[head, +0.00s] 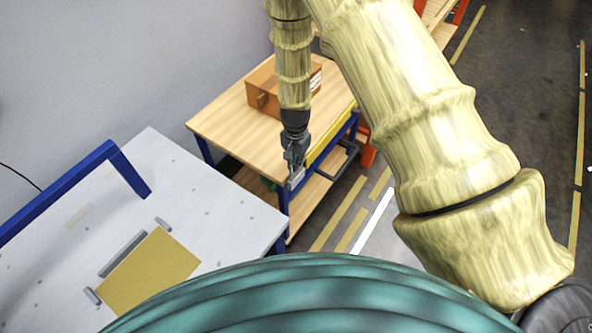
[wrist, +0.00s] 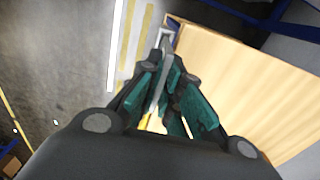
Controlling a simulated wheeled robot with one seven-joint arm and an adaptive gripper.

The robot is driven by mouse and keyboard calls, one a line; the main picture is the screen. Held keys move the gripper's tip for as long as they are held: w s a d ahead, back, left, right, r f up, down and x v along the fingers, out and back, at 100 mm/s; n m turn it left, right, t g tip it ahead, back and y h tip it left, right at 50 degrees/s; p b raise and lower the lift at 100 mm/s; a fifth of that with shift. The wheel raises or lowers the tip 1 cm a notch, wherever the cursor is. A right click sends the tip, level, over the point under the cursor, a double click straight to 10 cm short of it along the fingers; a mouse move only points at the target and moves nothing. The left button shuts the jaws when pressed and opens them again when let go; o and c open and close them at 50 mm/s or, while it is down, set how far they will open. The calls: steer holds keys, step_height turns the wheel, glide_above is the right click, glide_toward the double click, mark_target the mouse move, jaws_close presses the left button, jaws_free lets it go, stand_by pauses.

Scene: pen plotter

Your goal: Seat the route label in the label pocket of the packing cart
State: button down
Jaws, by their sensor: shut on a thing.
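My gripper (head: 295,160) points down at the near corner of the packing cart (head: 225,123), which has a wooden top and blue legs. In the wrist view its teal-padded fingers (wrist: 168,90) are shut on a thin pale piece seen nearly edge-on, apparently the route label (wrist: 160,86). A pale grey bracket, apparently the label pocket (wrist: 167,34), is at the cart's corner just beyond the fingertips. In the head view a small light grey piece (head: 297,178) shows below the fingers; I cannot tell label from pocket there, nor whether they touch.
A brown box (head: 262,90) stands on the cart's top, and a yellow strip (head: 332,135) runs along its right side. At left, a pale plotter table (head: 215,215) with a blue frame (head: 60,195) bears a tan sheet (head: 150,272). Floor right of the cart is open.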

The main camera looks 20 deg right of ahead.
step_height(320, 180, down, 4)
steer(key=shift+f+b, duration=0.15)
steer(key=shift+b, duration=0.85)
steer(key=c, duration=2)
jaws_free()
steer(key=o, duration=0.4)
steer(key=shift+r+b, duration=2.2)
steer(key=shift+r, duration=3.9)
